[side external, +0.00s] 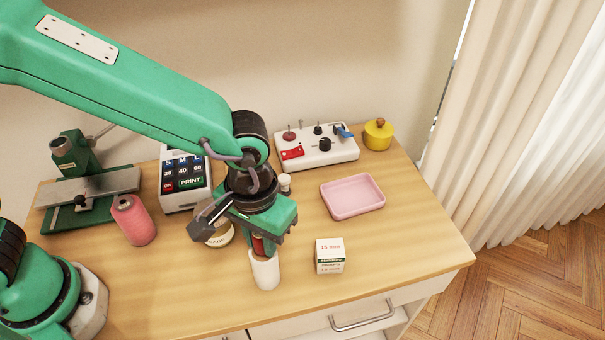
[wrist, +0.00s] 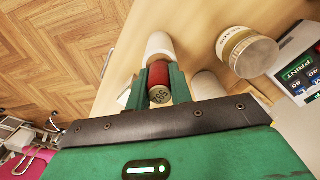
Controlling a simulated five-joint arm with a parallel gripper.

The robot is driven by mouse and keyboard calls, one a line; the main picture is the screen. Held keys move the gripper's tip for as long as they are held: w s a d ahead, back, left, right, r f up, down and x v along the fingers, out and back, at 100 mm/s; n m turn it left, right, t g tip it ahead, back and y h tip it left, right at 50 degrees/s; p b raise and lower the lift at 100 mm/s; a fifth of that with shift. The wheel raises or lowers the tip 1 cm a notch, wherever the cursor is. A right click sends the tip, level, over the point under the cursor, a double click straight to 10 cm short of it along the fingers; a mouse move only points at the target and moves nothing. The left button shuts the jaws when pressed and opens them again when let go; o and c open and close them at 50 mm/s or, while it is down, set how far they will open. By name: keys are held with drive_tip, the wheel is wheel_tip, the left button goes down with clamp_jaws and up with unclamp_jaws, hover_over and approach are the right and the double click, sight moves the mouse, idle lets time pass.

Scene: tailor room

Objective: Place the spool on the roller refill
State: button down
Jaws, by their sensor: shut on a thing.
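The spool, a small red cylinder, is between the fingers of my gripper (side external: 258,232). In the side external view its red side (side external: 258,246) shows just above the white roller refill (side external: 265,272), which stands upright on the table. In the wrist view the spool (wrist: 158,75) is clasped between the green fingers, its marked end towards the camera. The white refill (wrist: 160,44) shows right behind it. The spool looks lined up over the refill's top; I cannot tell whether they touch. The refill's upper end is partly hidden.
A white 15 mm box (side external: 330,256) stands right of the refill. A round jar (side external: 218,236) stands left of my gripper. A pink tray (side external: 352,196), a switch box (side external: 318,150), a yellow pot (side external: 378,134), a print device (side external: 184,180) and a pink thread cone (side external: 134,220) stand around.

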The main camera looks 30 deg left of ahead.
drive_tip(key=shift+f, duration=0.3)
drive_tip(key=c, duration=1.3)
unclamp_jaws()
drive_tip(key=shift+o, duration=0.2)
drive_tip(key=shift+r, duration=0.1)
wheel_tip(320, 180, up, 12)
